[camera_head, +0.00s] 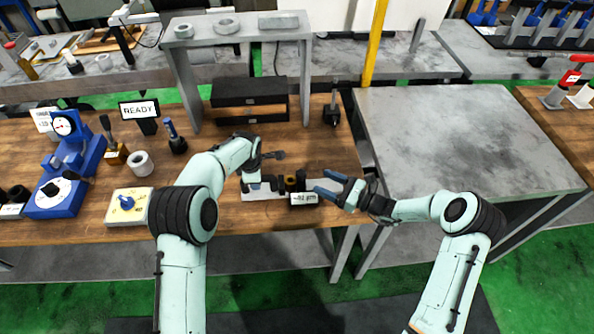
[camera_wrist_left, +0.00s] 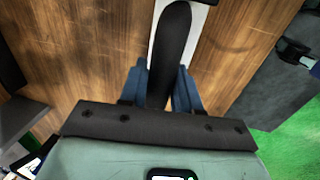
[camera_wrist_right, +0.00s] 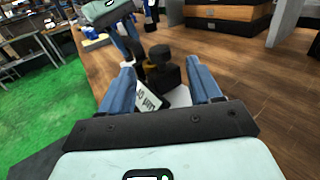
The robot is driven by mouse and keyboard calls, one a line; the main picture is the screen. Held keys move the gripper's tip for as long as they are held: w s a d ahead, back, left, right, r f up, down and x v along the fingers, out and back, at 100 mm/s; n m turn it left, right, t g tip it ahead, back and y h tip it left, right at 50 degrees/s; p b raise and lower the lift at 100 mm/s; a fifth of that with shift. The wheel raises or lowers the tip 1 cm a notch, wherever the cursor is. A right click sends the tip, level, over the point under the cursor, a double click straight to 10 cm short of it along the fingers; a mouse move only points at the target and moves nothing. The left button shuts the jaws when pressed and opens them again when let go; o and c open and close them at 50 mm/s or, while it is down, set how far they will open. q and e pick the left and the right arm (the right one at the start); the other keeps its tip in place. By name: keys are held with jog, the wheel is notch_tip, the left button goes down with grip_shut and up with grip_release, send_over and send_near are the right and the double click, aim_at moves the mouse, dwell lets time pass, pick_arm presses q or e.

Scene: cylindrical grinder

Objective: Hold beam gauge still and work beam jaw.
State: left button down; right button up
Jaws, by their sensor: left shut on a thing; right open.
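The beam gauge (camera_head: 276,184) lies on the wooden bench near its front edge, with dark parts over a pale base strip and a white label (camera_head: 304,198) in front. My left gripper (camera_head: 254,186) is shut on the gauge's left part. In the left wrist view the dark rounded beam (camera_wrist_left: 172,45) sits between its blue fingers. My right gripper (camera_head: 328,184) is open just right of the gauge, its fingers spread. In the right wrist view the gauge's dark end (camera_wrist_right: 162,75) stands beyond and between the fingers. I cannot tell which dark block is the jaw.
A grey riser (camera_head: 240,35) and stacked black boxes (camera_head: 248,100) stand behind. Left are a blue dial stand (camera_head: 62,180), a READY sign (camera_head: 139,109) and a cream box with a blue knob (camera_head: 128,206). A bare grey table (camera_head: 450,130) stands right.

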aim_at(297, 171)
jog(key=x, duration=1)
jog(key=shift+w+a, duration=0.15)
jog(key=shift+a, duration=0.1)
